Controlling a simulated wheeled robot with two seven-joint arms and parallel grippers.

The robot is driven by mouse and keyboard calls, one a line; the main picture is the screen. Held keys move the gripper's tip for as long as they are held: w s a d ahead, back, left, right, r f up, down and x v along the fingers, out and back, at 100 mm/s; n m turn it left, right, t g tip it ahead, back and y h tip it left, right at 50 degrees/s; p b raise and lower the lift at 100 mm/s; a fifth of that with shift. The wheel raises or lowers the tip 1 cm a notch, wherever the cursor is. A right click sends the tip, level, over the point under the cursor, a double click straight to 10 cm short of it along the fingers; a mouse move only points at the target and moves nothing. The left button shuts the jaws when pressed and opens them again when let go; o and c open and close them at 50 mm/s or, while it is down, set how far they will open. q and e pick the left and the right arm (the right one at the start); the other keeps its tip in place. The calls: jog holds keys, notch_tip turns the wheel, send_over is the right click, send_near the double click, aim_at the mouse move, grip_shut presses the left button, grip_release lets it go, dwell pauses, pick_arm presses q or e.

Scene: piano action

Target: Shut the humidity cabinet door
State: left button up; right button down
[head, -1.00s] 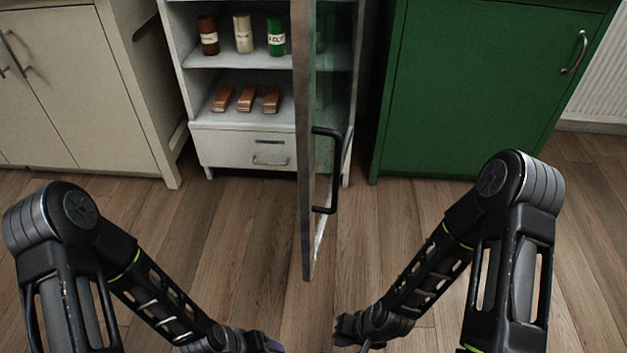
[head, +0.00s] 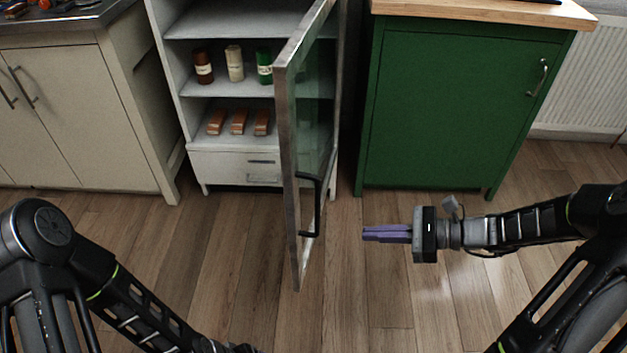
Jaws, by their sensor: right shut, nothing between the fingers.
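The humidity cabinet (head: 235,163) is pale grey and stands at the back, left of centre. Its glass door (head: 313,130) has a metal frame and stands wide open, swung out towards me from the cabinet's right side. The black door handle (head: 317,205) is on the door's right face, near its free edge. My right gripper (head: 366,234) has purple fingers, shut and empty. It points left, to the right of the door and handle, apart from them. My left arm (head: 140,312) comes in at lower left; its gripper is outside the view.
A green cabinet (head: 450,110) with a wooden top stands right of the humidity cabinet. A cream cabinet (head: 80,110) stands on the left. Bottles (head: 235,63) and brown blocks (head: 239,121) sit on the shelves. The wooden floor before the cabinet is clear.

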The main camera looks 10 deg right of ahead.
aim_at(318, 195)
notch_tip(318, 195, up, 9)
jog(key=m+t+y, duration=0.1)
jog(key=y, duration=0.1)
jog(key=shift+w+d+f+y, duration=0.2)
jog(key=shift+w+d+y, duration=0.1)
jog(key=shift+w+y, duration=0.1)
jog(key=shift+a, duration=0.15)
jog(key=b+x, duration=0.5)
jog(key=x, duration=0.8)
jog(key=shift+w+a, duration=0.3)
